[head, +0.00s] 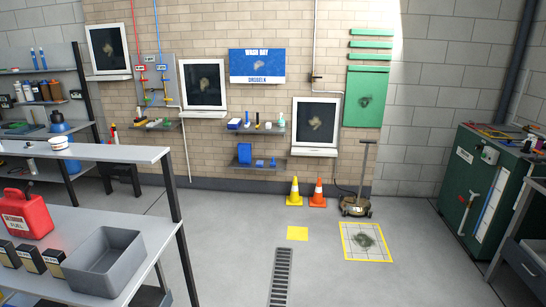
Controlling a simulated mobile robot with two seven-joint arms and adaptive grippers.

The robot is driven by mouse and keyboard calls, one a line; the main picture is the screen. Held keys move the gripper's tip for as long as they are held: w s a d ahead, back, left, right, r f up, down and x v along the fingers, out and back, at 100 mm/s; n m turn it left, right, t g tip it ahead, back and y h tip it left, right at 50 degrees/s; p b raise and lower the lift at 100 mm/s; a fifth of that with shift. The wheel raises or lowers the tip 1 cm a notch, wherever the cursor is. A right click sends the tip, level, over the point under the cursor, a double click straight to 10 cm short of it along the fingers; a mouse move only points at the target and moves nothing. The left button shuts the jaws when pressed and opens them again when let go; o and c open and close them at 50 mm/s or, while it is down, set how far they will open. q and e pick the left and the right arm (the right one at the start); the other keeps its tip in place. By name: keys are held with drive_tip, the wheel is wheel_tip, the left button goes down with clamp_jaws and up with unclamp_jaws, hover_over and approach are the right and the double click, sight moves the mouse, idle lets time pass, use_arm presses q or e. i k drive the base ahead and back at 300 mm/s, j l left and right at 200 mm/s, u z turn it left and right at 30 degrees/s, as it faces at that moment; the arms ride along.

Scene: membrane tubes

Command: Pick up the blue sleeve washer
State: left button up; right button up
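No gripper of mine is in view. I cannot make out for certain which thing is the blue sleeve washer. Small blue items (260,163) sit on the lower wall shelf (260,168) beside a larger blue block (245,152). A white and blue item (234,123) and a blue-topped one (268,125) stand on the upper wall shelf (255,131). A blue rounded container (58,122) stands on the left rack. All of these are far off and too small for detail.
At near left, a grey shelf unit (205,217) holds a grey bin (104,262), red fuel can (25,214) and small boxes. Yellow and orange cones (294,192), a wheeled cart (356,206) and a green cabinet (483,190) stand further off. The floor around the drain grate (280,277) is clear.

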sight(247, 125)
drive_tip(key=i, duration=5.05)
